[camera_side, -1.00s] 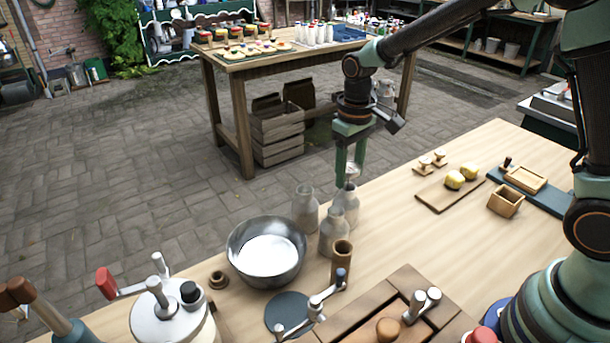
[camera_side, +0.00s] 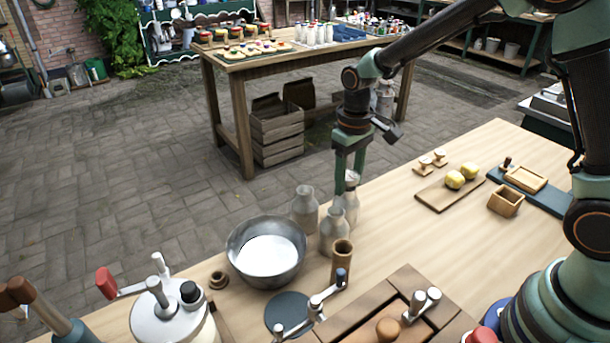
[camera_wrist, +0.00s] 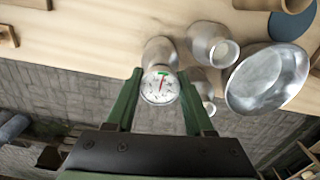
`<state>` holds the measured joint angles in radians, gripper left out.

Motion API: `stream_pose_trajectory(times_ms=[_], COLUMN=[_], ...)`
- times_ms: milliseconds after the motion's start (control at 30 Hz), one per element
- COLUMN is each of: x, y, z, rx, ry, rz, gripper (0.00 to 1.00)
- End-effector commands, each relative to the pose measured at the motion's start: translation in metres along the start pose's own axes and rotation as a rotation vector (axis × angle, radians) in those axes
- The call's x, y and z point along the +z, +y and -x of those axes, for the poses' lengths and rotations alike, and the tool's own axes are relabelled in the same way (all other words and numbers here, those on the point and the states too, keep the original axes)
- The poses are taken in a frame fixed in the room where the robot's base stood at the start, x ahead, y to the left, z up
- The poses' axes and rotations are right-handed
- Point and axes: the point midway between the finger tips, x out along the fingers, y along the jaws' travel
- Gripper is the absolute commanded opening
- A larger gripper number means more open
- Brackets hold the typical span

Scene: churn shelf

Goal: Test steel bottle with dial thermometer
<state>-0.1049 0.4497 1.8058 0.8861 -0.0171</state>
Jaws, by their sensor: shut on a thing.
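My gripper (camera_side: 349,180) is shut on the dial thermometer (camera_side: 351,178), whose round white face with a red needle shows between the fingers in the wrist view (camera_wrist: 160,87). The thermometer is right above the rear-right grey metal bottle (camera_side: 349,207); that bottle's body shows behind the dial in the wrist view (camera_wrist: 158,50). The dial hides its mouth, so I cannot tell how far the stem is inside. Two similar grey bottles stand beside it, one in front (camera_side: 333,232) and one at left (camera_side: 305,209). All three stand upright.
A steel basin (camera_side: 240,262) stands left of the bottles. A wooden cup (camera_side: 341,255) is close in front of them. A board with yellow lumps (camera_side: 437,196) and a small wooden box (camera_side: 505,202) lie to the right. The bench between is clear.

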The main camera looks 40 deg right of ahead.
Motion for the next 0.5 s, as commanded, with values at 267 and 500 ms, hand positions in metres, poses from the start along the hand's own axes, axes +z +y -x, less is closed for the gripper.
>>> stream_pose_trajectory(times_ms=[267,500], x=[0.0000,0.0002], y=[0.0000,0.0000], z=[-0.0059,-0.0107], rx=[0.000,0.000], ry=[0.000,-0.001], rz=[0.000,0.000], gripper=[0.16,0.16])
